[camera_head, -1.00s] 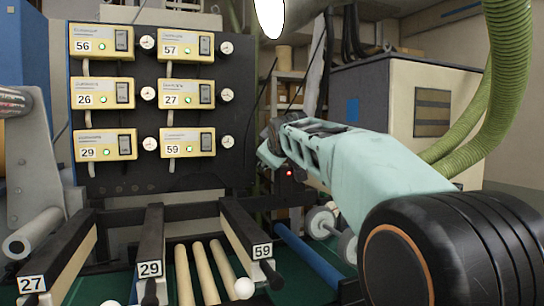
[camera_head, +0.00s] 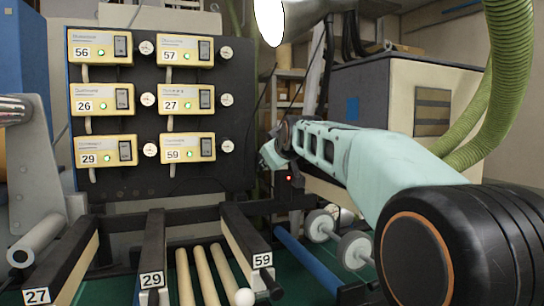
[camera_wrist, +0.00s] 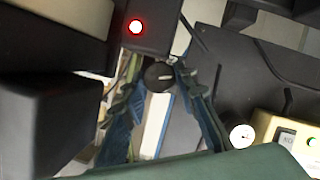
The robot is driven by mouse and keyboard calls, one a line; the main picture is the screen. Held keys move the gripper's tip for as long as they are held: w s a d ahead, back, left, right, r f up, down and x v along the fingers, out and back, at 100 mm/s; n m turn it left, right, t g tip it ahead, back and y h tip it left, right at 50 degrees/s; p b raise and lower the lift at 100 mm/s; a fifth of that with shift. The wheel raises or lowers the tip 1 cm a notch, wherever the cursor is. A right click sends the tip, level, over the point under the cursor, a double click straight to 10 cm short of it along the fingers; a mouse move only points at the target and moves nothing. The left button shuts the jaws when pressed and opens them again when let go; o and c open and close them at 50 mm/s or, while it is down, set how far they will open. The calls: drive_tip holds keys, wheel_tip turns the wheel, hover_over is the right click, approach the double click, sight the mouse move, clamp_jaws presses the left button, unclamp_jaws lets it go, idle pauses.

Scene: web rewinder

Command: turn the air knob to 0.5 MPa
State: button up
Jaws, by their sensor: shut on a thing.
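The air knob (camera_wrist: 158,76) is a round black knob with a pale mark line, seen in the wrist view between the two blue fingers of my gripper (camera_wrist: 157,72). The fingers stand on either side of it, shut on it. In the head view my gripper (camera_head: 272,152) points left, near the right edge of the black panel, and the knob is hidden there. A small round white gauge (camera_wrist: 242,136) shows in the wrist view; its reading is too small to make out.
A red lamp (camera_head: 289,178) glows just below my gripper; it also shows in the wrist view (camera_wrist: 136,27). Yellow numbered control boxes with small dials cover the black panel (camera_head: 145,180) to the left. Green hoses (camera_head: 512,60) hang at the right.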

drive_tip(key=o, duration=1.1)
drive_tip(key=shift+o, duration=0.2)
drive_tip(key=shift+s, duration=0.1)
drive_tip(key=v, duration=1.2)
